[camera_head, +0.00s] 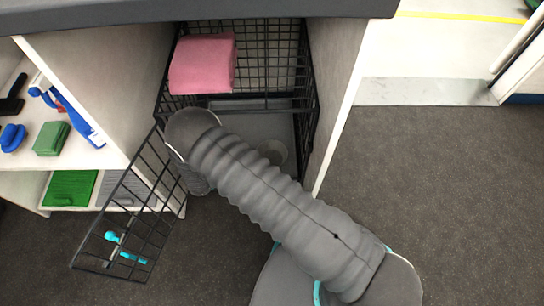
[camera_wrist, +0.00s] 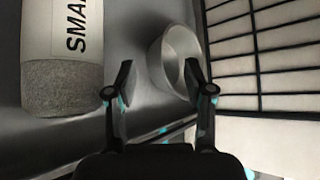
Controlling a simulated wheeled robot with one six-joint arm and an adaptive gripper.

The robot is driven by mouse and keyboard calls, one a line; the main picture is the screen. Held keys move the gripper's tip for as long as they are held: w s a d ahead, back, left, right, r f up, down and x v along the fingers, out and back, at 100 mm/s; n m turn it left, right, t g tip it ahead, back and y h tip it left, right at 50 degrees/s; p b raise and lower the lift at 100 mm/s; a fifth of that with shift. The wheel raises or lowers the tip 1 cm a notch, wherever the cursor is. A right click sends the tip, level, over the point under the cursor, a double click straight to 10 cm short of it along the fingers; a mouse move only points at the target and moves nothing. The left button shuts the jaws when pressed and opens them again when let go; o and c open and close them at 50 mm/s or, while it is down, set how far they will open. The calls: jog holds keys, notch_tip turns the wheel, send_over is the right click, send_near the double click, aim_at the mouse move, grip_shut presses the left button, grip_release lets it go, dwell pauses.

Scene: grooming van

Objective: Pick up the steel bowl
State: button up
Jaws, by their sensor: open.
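The steel bowl (camera_wrist: 172,62) is a round, shiny metal bowl on the dark floor of the cage, seen in the wrist view. My gripper (camera_wrist: 160,78) is open, with its two fingertips apart. In that view the bowl's near rim shows between the fingers, and the right fingertip overlaps its right side. I cannot tell whether either finger touches it. My gripper is hidden there behind my arm.
The black wire cage (camera_head: 302,60) has its door (camera_head: 130,220) swung open at the left. A grey speckled item with a white "SMA" label (camera_wrist: 62,60) is left of the bowl. Cage bars (camera_wrist: 255,50) stand close on the right.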

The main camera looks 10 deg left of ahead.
aim_at(272, 156)
jog(key=shift+x, duration=3.5)
grip_shut()
jog(key=shift+r, duration=0.1)
